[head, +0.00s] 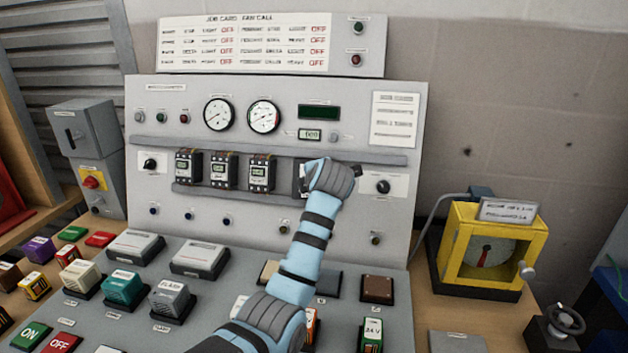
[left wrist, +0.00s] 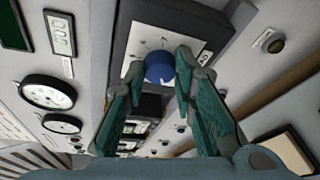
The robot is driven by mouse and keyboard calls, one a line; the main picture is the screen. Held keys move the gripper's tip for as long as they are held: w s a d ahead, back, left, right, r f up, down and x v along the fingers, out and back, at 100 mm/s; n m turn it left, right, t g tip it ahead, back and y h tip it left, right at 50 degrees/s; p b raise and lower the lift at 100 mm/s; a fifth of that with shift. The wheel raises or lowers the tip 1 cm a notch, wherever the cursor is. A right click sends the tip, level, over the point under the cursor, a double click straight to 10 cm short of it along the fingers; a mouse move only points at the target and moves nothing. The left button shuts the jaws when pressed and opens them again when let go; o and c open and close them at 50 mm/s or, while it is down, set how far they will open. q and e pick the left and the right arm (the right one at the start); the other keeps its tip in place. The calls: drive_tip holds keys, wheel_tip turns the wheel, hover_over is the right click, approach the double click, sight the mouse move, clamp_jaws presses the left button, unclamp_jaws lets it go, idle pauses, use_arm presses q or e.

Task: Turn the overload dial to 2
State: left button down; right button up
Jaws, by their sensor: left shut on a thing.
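The overload dial (left wrist: 159,68) is a round blue knob on a pale face of a dark block (left wrist: 165,22), seen in the left wrist view. Small marks ring it, too blurred to read, and I cannot make out where its pointer stands. My left gripper (left wrist: 162,72) has its two green fingers closed on opposite sides of the knob. In the head view my light-blue left arm reaches up to the panel, and its wrist hides the dial and most of its block. My right gripper is in neither view.
The grey panel (head: 350,116) carries two round gauges (head: 218,114) and a row of breaker-like modules (head: 223,171) left of my wrist. A black knob (head: 383,187) sits close on the right. Coloured blocks fill the sloped desk below. A yellow-framed meter (head: 490,246) stands right.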

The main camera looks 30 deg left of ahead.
use_arm(q)
drive_tip(key=c, duration=1.3)
unclamp_jaws()
drive_tip(key=v, duration=1.2)
drive_tip(key=shift+d, duration=0.15)
